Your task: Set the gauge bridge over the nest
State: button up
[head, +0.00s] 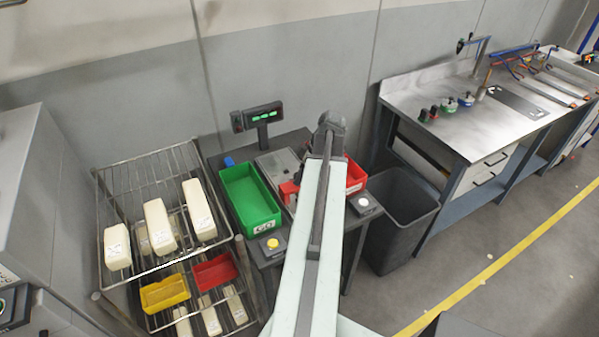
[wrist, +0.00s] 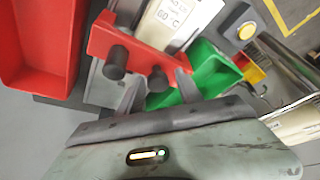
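The gauge bridge, a red bar with black knobs (wrist: 138,46), shows in the wrist view ahead of my gripper (wrist: 158,88). The two dark fingers are apart, with one black knob showing between them; I cannot tell whether they touch it. In the head view a red part of the bridge (head: 287,191) shows left of my arm, by the grey plate (head: 277,163). My arm hides the gripper and most of the bridge there. The nest cannot be made out clearly.
A green GO bin (head: 249,197) stands left of the plate and a red bin (head: 355,177) right. A yellow button (head: 273,243) and a white button (head: 364,202) sit at the front. A wire rack (head: 150,262) with cream blocks stands left; a dark waste bin (head: 398,222) stands right.

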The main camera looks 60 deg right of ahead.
jog(key=shift+w, duration=0.1)
jog(key=shift+r, duration=0.1)
jog(key=p+v, duration=0.7)
jog(key=shift+s+r, duration=0.25)
jog(key=shift+r, duration=0.1)
